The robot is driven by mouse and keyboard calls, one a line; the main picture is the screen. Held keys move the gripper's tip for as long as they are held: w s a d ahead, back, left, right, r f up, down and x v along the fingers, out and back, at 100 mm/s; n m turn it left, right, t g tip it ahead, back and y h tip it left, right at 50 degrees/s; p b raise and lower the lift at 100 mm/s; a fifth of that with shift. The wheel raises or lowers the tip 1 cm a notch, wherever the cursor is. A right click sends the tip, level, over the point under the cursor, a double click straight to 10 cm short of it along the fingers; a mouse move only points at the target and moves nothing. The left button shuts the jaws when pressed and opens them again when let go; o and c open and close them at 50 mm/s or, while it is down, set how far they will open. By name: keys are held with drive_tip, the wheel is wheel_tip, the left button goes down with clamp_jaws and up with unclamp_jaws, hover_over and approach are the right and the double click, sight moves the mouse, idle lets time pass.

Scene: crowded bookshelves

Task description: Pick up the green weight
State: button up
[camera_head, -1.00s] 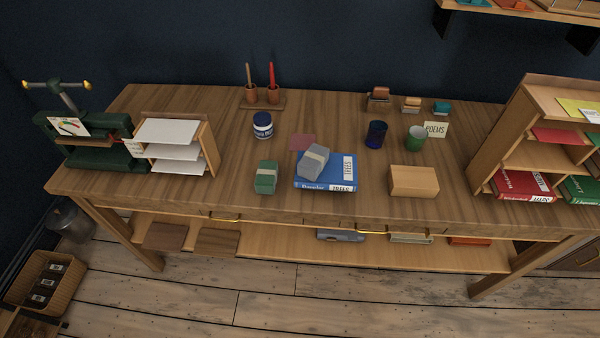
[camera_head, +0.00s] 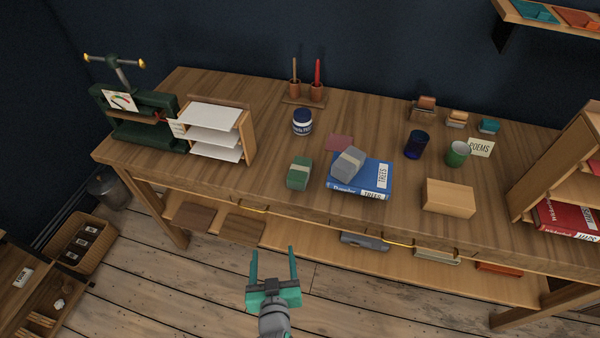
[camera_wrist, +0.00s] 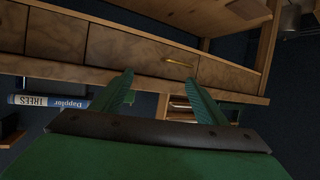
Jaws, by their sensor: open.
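The green weight (camera_head: 300,173) is a small green block with a pale band around it. It stands on the wooden table (camera_head: 250,180) near the front edge, left of the blue book (camera_head: 371,180). My gripper (camera_head: 273,250) is in front of the table, below and nearer than the weight, with its two fingers apart and nothing between them. In the wrist view my gripper (camera_wrist: 166,97) faces the table's drawer front (camera_wrist: 140,50), and the blue book (camera_wrist: 50,102) shows at the left.
A grey banded weight (camera_head: 347,163) rests on the blue book. A paper rack (camera_head: 246,135) stands left of the green weight, and a dark blue jar (camera_head: 302,122) behind it. A tan box (camera_head: 448,197) is at the right. Table around the green weight is clear.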

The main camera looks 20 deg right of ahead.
drive_tip(key=w+d+r+m+h, duration=0.2)
drive_tip(key=w+d+r, duration=0.2)
drive_tip(key=w, duration=0.4)
drive_tip(key=m+g+h, duration=0.2)
drive_tip(key=m, duration=0.1)
approach(298, 172)
drive_tip(key=shift+w+d+f, duration=0.35)
drive_tip(key=shift+w+f, duration=0.1)
drive_tip(key=shift+f, duration=0.05)
drive_tip(key=x, duration=0.4)
drive_tip(key=shift+w+d, duration=0.1)
drive_tip(key=shift+d, duration=0.15)
drive_tip(key=shift+x, duration=3.2)
drive_tip(key=shift+a, duration=0.15)
drive_tip(key=shift+c, duration=0.7)
drive_tip(key=c, duration=1.5)
drive_tip(key=shift+r, duration=0.1)
clamp_jaws()
drive_tip(key=shift+r, duration=0.1)
